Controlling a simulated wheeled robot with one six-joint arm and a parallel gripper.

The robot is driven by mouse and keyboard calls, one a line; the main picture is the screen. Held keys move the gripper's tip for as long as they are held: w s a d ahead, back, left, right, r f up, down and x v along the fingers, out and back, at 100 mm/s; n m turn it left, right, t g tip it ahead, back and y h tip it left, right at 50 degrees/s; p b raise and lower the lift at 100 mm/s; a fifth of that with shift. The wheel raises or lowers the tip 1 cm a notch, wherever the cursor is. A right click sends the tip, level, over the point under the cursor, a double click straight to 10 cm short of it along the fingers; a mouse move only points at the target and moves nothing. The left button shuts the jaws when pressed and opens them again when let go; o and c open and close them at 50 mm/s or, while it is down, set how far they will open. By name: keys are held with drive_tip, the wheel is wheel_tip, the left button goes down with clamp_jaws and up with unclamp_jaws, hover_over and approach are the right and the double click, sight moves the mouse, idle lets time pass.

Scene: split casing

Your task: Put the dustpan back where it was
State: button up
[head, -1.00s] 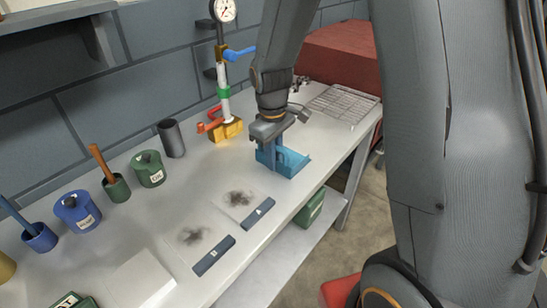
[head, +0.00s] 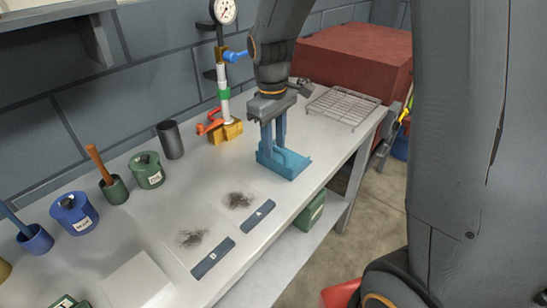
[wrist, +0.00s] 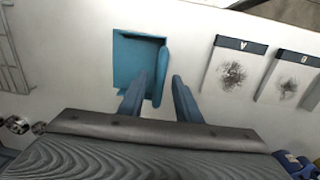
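The blue dustpan (head: 290,166) lies flat on the grey-white bench top, near its front edge, to the right of the two sample cards. The wrist view shows its tray (wrist: 133,62) and its raised handle (wrist: 161,76). My gripper (head: 273,146) is directly above the dustpan, pointing down. In the wrist view my gripper (wrist: 158,88) has its two blue fingers spread apart, with the handle showing between and beyond them. The fingers look clear of the handle, though the exact height gap is hard to tell.
Two cards with dark dust (head: 238,201) (head: 192,238) lie left of the dustpan. A wire rack (head: 343,106) is at the right back, and a gauge stand (head: 225,130) stands behind. Green pot (head: 148,170) and blue pot (head: 74,213) stand along the wall.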

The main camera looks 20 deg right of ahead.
wheel_tip(320, 180, up, 6)
drive_tip(key=shift+s+a+f+b, duration=0.1)
drive_tip(key=shift+s+f+b, duration=0.1)
drive_tip(key=shift+b, duration=0.25)
drive_tip(key=s+d+f+m, duration=0.4)
drive_tip(key=s+f+m, duration=0.3)
drive_tip(key=s, duration=0.6)
drive_tip(key=shift+s+f+t, duration=0.3)
drive_tip(key=shift+f, duration=0.5)
drive_tip(key=shift+w+a, duration=0.1)
drive_tip(key=shift+a, duration=0.1)
